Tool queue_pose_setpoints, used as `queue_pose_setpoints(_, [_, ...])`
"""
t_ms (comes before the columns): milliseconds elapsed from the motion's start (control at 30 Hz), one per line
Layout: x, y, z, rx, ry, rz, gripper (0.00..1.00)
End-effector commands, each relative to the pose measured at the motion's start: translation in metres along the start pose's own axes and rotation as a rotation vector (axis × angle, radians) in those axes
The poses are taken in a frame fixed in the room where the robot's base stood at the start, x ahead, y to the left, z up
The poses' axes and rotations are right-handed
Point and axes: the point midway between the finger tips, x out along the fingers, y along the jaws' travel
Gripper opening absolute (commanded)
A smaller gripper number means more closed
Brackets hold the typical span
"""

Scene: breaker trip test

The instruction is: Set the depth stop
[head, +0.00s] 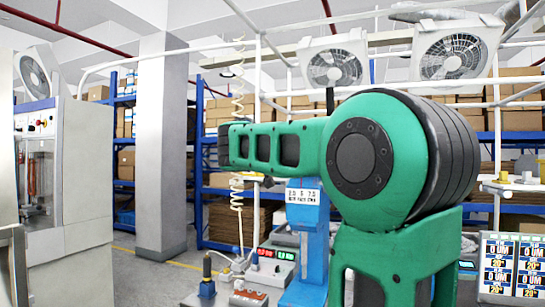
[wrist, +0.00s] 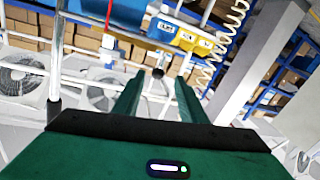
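My gripper (wrist: 160,85) shows in the wrist view as two green fingers standing apart, with nothing held between them. Beyond the fingertips is a blue and yellow machine head (wrist: 176,33) with small labels, seen tilted. A small dark round tip (wrist: 158,73) shows between the fingertips; I cannot tell whether it is the depth stop. In the head view a blue machine column (head: 307,225) with a white scale plate (head: 303,196) stands behind my green arm. My arm covers part of the scene there, and my gripper cannot be made out.
A box with red and green displays (head: 272,262) stands beside the blue column. A display panel (head: 512,266) is at the right. White pipes and fans (head: 335,67) are above. A pillar (head: 162,145) and a grey cabinet (head: 75,170) stand left, with open floor between.

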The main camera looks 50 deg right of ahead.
Motion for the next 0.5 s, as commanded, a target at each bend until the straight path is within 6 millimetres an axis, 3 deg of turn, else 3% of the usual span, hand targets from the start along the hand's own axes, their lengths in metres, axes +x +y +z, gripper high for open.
queue_pose_setpoints(167, [0.015, 0.001, -0.008, 0.001, 0.019, 0.011, 0.38])
queue_pose_setpoints(500, [0.073, 0.003, -0.008, 0.001, 0.017, 0.011, 0.38])
